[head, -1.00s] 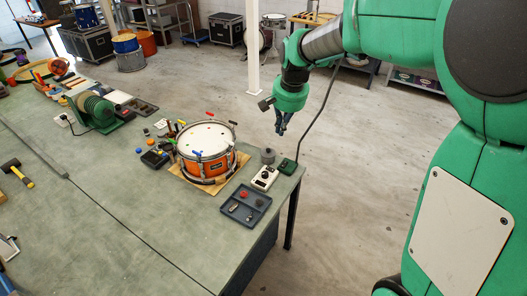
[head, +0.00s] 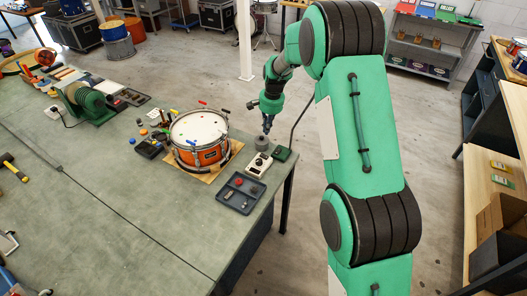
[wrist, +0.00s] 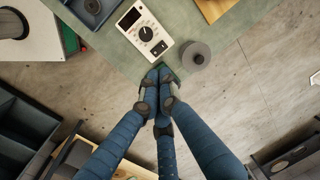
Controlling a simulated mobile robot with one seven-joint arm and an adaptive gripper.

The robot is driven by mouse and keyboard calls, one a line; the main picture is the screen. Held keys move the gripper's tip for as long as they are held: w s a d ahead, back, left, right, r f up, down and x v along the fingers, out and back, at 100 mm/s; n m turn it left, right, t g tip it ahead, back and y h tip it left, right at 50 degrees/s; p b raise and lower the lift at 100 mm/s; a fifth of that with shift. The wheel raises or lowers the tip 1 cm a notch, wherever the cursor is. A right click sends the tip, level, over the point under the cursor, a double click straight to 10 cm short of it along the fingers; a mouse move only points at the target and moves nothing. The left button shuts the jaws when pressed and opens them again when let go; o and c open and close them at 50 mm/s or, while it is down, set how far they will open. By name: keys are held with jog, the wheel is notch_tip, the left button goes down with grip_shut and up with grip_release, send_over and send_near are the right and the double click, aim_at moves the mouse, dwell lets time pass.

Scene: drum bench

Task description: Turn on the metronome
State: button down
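The metronome (head: 258,164) looks to be the small white box on the bench near its right corner. My gripper (head: 267,130) hangs above the bench corner, just behind the metronome. In the wrist view, the fingertips of my gripper (wrist: 160,76) are together with nothing visible between them. They lie below the metronome in the picture, apart from it. The switch's position is too small to tell.
A grey cylinder (head: 262,143) stands beside the metronome, close to my fingertips. A dark green box (head: 282,153) sits at the bench corner. An orange drum (head: 200,140) stands to the left, and a blue-grey tray (head: 241,191) lies in front.

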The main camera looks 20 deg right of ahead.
aim_at(263, 155)
jog(key=shift+w+d+f, duration=0.1)
jog(key=shift+w+f, duration=0.15)
jog(key=shift+f, duration=0.3)
jog(key=shift+w+d+f, duration=0.1)
jog(key=shift+w+f, duration=0.15)
jog(key=shift+f, duration=0.3)
jog(key=f, duration=0.4)
jog(key=a+f, duration=0.1)
jog(key=f, duration=0.4)
jog(key=w+f, duration=0.1)
jog(key=f, duration=0.4)
jog(key=shift+a+b, duration=0.15)
jog(key=shift+b, duration=0.2)
jog(key=shift+r, duration=0.1)
jog(key=shift+w+a, duration=0.1)
